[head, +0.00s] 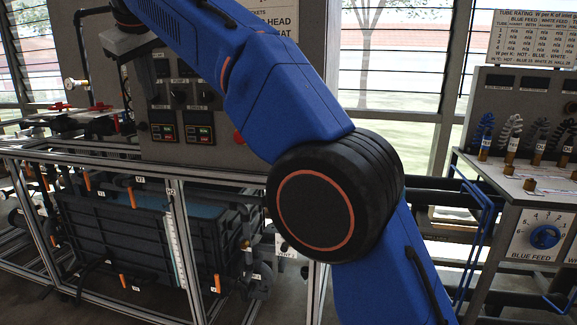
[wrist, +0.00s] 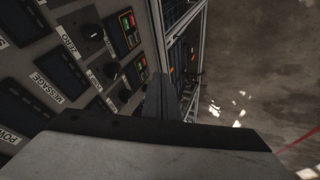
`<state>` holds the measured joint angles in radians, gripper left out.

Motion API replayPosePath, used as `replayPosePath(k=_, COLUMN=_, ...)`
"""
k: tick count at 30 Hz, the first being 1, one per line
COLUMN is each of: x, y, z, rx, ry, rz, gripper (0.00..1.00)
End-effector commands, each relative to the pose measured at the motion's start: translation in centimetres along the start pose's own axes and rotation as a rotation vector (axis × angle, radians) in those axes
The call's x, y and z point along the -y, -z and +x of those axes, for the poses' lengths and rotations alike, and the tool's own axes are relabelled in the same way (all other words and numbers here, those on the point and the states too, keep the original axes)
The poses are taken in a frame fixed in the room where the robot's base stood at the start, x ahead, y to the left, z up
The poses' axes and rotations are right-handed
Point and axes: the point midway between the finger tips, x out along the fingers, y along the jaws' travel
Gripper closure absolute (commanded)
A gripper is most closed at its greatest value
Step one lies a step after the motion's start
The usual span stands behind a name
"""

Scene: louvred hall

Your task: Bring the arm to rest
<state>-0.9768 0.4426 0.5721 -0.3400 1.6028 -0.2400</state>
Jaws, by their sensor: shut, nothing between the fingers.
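My blue arm (head: 285,95) crosses the head view from the bottom right to the top left, with a large black round joint (head: 335,195) in the middle. My gripper (wrist: 158,95) shows in the wrist view as narrow grey fingers beyond a dark bar and a pale block. It is shut, with nothing held. It points along the face of a grey control panel (wrist: 75,75); whether it touches the panel I cannot tell.
The control panel (head: 222,125) with knobs and lit displays stands behind the arm. Below it, a metal frame (head: 60,157) holds a dark tank (head: 120,240). A second bench with a blue dial (head: 545,237) stands at the right. Bare floor (wrist: 255,70) shows in the wrist view.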

Motion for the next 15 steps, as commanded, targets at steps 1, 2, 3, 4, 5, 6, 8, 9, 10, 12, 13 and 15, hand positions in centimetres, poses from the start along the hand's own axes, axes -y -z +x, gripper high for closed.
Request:
replayPosePath(k=1, x=-1.1, y=-1.0, z=-0.1, rx=0.006, ry=-0.002, rz=0.013, gripper=1.00)
replayPosePath(k=2, x=-1.7, y=-1.5, z=-0.2, rx=0.009, ry=-0.003, rz=0.021, gripper=1.00)
replayPosePath(k=3, x=-2.6, y=-2.4, z=-0.2, rx=0.015, ry=-0.003, rz=0.032, gripper=1.00)
replayPosePath(k=4, x=-3.3, y=-3.2, z=-0.2, rx=0.020, ry=-0.005, rz=0.042, gripper=1.00)
replayPosePath(k=5, x=-4.0, y=-4.0, z=-0.2, rx=0.024, ry=-0.006, rz=0.052, gripper=1.00)
replayPosePath(k=6, x=-5.1, y=-5.3, z=-0.3, rx=0.032, ry=-0.008, rz=0.069, gripper=1.00)
replayPosePath(k=8, x=-6.6, y=-7.3, z=-0.4, rx=0.042, ry=-0.009, rz=0.095, gripper=1.00)
replayPosePath(k=9, x=-7.5, y=-8.8, z=-0.5, rx=0.049, ry=-0.010, rz=0.112, gripper=1.00)
replayPosePath(k=10, x=-8.2, y=-9.9, z=-0.5, rx=0.055, ry=-0.011, rz=0.125, gripper=1.00)
replayPosePath(k=12, x=-9.7, y=-12.5, z=-0.6, rx=0.067, ry=-0.013, rz=0.155, gripper=1.00)
replayPosePath(k=13, x=-10.2, y=-13.6, z=-0.6, rx=0.073, ry=-0.014, rz=0.169, gripper=1.00)
replayPosePath(k=15, x=-11.3, y=-16.4, z=-0.7, rx=0.084, ry=-0.015, rz=0.202, gripper=1.00)
